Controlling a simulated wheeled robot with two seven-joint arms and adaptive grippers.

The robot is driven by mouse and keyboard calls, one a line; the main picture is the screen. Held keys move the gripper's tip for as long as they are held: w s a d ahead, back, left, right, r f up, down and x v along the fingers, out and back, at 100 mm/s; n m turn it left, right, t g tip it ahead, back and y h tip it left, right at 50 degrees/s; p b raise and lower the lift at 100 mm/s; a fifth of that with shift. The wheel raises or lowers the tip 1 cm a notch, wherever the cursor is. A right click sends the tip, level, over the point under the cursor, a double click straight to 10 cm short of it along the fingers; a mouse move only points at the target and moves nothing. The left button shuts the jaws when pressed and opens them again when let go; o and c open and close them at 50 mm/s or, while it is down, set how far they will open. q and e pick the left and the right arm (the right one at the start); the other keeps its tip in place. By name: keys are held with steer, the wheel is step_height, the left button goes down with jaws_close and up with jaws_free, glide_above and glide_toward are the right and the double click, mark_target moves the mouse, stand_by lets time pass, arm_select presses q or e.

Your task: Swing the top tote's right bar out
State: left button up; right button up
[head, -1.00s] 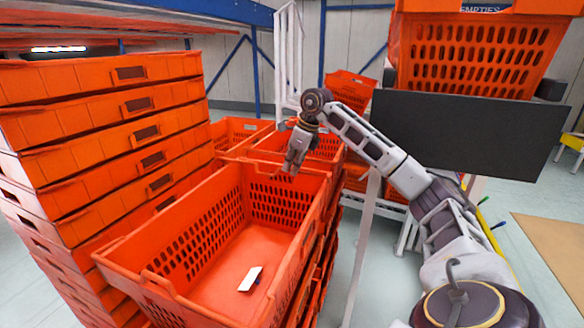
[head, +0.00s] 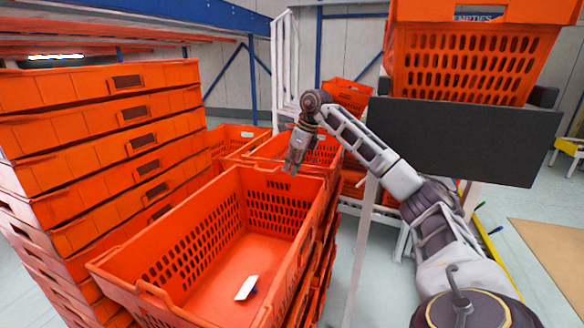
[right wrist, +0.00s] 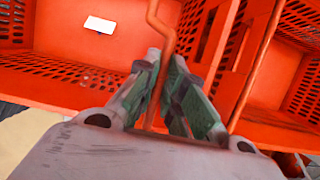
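The top tote (head: 112,262) is an orange, slatted, open crate on a stack in the middle of the head view. A white card (head: 246,288) lies on its floor and also shows in the right wrist view (right wrist: 98,25). My right gripper (head: 292,168) is at the tote's far end, just over the rim. In the right wrist view, a thin, bent orange bar (right wrist: 168,35) runs between the fingers of my right gripper (right wrist: 165,60). The fingers are close together on either side of it and look closed on it. My left gripper is out of view.
A tall stack of orange totes (head: 100,125) stands close on the left. More totes (head: 235,135) stand behind. A dark panel (head: 465,140) with an orange crate (head: 470,60) above it stands at the right. Floor is open at the far right.

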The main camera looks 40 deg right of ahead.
steer(key=shift+d, duration=0.15)
steer(key=shift+w+d, duration=0.6)
steer(key=shift+d, duration=0.35)
steer(key=shift+w+d+f, duration=0.2)
steer(key=shift+w+d, duration=0.1)
steer(key=shift+d, duration=0.25)
steer(key=shift+w+d+f, duration=0.2)
steer(key=shift+w+d, duration=0.05)
steer(key=shift+d, duration=0.3)
steer(key=shift+d, duration=0.1)
